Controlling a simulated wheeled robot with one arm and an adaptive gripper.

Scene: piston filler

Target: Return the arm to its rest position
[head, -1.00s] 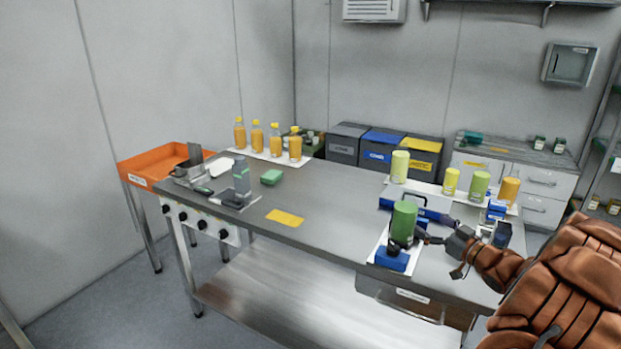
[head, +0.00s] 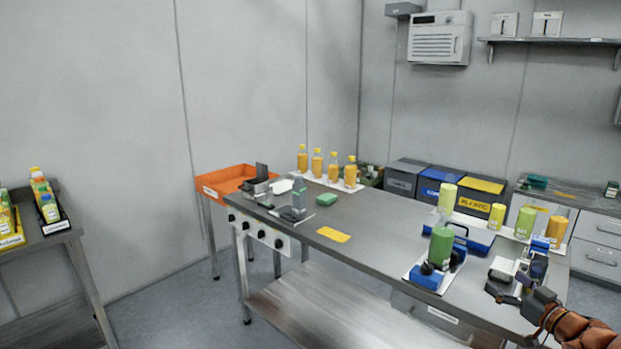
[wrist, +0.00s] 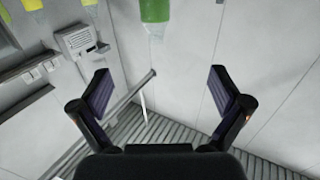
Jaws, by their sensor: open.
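My brown arm (head: 585,330) enters from the lower right corner. The large green bottle (head: 440,247) stands upright on a white mat on the table, left of my gripper and apart from it. A green bottle (wrist: 155,12) also shows at the top of the wrist view, beyond the fingers.
An orange tray (head: 225,180) is left. Small items (head: 503,268) lie near my gripper.

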